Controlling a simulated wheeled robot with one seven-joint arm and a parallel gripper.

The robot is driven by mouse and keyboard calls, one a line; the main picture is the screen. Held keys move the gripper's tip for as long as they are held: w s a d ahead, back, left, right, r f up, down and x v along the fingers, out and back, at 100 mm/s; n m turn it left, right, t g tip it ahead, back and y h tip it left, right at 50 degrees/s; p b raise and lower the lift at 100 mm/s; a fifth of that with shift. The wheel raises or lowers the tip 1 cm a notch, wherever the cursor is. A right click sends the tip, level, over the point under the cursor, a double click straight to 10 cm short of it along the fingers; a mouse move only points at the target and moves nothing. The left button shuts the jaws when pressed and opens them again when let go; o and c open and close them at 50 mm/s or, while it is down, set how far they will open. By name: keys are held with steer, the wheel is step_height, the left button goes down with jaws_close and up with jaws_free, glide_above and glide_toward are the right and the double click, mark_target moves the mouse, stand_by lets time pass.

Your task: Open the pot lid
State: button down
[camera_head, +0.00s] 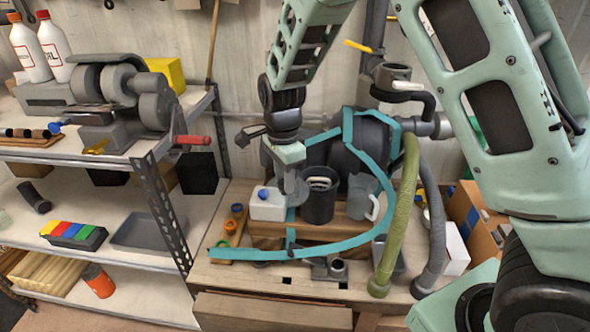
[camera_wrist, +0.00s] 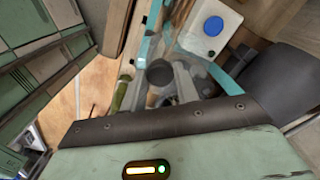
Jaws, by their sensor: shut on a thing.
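A dark pot-like vessel (camera_head: 319,204) stands on the wooden bench block, with a pale handle-like piece showing at its top. I cannot tell whether that piece belongs to a lid. My gripper (camera_head: 297,192) points down just left of this vessel, right of the white jug (camera_head: 267,207). In the wrist view my gripper (camera_wrist: 164,88) is shut on a small dark grey round piece (camera_wrist: 160,72) between its fingers. It may be part of the pot lid; the fingers hide much of it. The jug with its blue cap (camera_wrist: 213,26) is above the fingers there.
A translucent grey pitcher (camera_head: 361,196) stands right of the dark vessel. A teal curved band (camera_head: 330,248) runs around the work area, and green (camera_head: 399,217) and grey hoses hang at its right. A large dark machine drum (camera_head: 352,142) is behind. Shelves stand left.

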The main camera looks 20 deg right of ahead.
mark_target(268, 187)
steer(key=w+a+m+p, duration=0.2)
steer(key=m, duration=0.1)
steer(key=shift+w+r, duration=0.1)
steer(key=shift+r, duration=0.1)
steer(key=shift+w+a+f+m+p, duration=0.1)
steer(key=shift+w+a+m+p, duration=0.1)
steer(key=shift+w+m+p, duration=0.5)
steer(key=shift+w+a+m+p, duration=0.25)
steer(key=shift+m+p, duration=0.25)
steer(key=shift+m, duration=0.5)
steer(key=shift+w, duration=0.1)
steer(key=c, duration=1.1)
jaws_free()
steer(key=shift+f, duration=0.1)
steer(key=shift+o, duration=0.2)
step_height(268, 187, up, 18)
steer(key=b, duration=0.4)
steer(key=shift+f+b, duration=0.25)
steer(key=shift+b, duration=0.1)
